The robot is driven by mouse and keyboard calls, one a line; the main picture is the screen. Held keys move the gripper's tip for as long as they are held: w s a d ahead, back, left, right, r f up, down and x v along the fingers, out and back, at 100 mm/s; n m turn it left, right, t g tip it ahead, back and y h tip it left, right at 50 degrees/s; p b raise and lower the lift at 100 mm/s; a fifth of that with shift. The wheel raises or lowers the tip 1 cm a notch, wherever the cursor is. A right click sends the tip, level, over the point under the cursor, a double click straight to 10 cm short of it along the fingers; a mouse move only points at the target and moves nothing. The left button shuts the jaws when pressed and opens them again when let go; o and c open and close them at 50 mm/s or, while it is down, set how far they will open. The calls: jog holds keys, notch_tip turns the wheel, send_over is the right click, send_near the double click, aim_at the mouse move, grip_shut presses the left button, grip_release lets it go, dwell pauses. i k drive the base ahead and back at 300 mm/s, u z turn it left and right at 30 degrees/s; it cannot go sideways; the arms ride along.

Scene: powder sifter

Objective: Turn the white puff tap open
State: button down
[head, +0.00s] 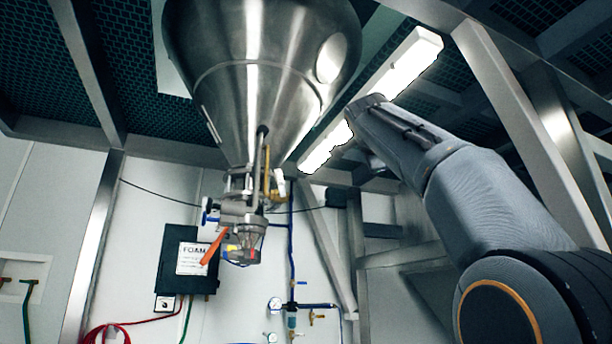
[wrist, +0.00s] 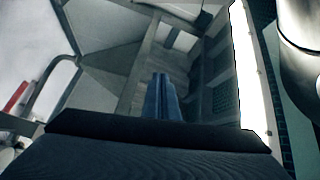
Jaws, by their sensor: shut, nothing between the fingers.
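The white puff tap (head: 280,184) appears as a small white handle beside a brass-coloured pipe, just right of the outlet under the steel hopper (head: 250,90). My gripper shows in the wrist view (wrist: 162,98) as two blue-grey fingers close together, with nothing between them. In the head view my arm reaches in from the lower right, and its end is right of the hopper, apart from the tap and higher in the picture. The fingers cannot be made out there. I cannot make out the tap in the wrist view.
An orange lever (head: 213,246) and a blue knob (head: 206,211) are on the valve assembly (head: 243,213) below the hopper. A lit lamp (head: 412,62) runs behind my arm. A black FOAM box (head: 187,262) hangs on the wall. Steel beams (head: 520,120) stand at right.

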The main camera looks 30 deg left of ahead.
aim_at(278, 175)
jog(key=z, duration=0.2)
jog(key=i, duration=0.4)
jog(key=u, duration=0.95)
